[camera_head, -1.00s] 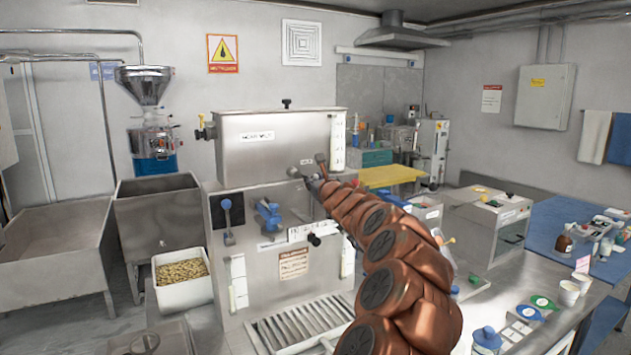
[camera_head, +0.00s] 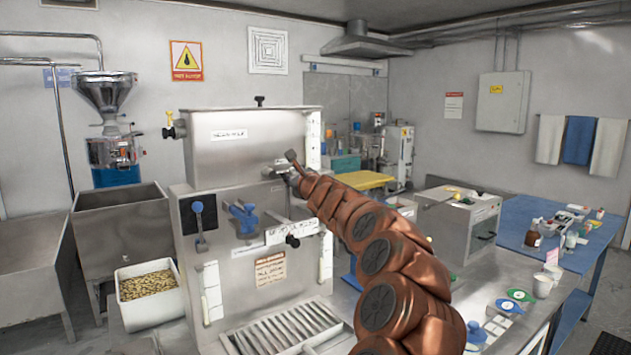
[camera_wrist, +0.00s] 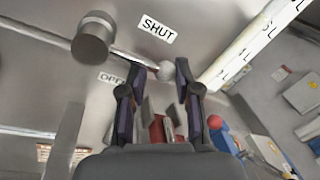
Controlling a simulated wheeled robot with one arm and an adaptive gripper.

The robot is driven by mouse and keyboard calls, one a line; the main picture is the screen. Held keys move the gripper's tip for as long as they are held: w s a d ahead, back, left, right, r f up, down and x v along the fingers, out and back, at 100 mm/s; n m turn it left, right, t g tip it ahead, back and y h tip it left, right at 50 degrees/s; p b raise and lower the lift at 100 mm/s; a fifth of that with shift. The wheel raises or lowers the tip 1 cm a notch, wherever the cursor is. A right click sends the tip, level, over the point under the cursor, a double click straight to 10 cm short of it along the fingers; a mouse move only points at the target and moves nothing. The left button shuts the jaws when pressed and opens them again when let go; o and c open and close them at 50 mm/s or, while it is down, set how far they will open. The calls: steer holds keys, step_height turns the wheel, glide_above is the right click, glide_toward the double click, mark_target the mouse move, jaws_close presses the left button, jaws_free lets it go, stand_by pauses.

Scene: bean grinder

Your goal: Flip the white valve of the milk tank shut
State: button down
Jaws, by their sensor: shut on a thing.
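The milk tank (camera_head: 215,155) is a steel box with a paper label, on top of a steel machine at centre left. In the wrist view, the valve has a round grey hub (camera_wrist: 92,42) and a thin lever running right to a pale ball end (camera_wrist: 165,70). The lever lies between a SHUT label (camera_wrist: 158,29) and a lower, partly covered OPEN label (camera_wrist: 112,78). My gripper (camera_wrist: 155,78) is shut on the lever's end, with the ball between its dark fingertips. In the head view, my gripper (camera_head: 285,170) is small at the tank's lower right front; the valve is hard to make out there.
A blue handle (camera_head: 243,218) and a blue-topped lever (camera_head: 198,216) are on the machine's front below. A white level strip (camera_head: 313,140) stands at the tank's right edge. A steel counter lies to the right.

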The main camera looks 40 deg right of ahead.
steer(key=shift+a+r, duration=0.2)
steer(key=shift+r, duration=0.2)
steer(key=c, duration=0.8)
jaws_free()
steer(key=shift+o, duration=0.2)
steer(key=shift+f, duration=0.1)
steer(key=shift+f, duration=0.1)
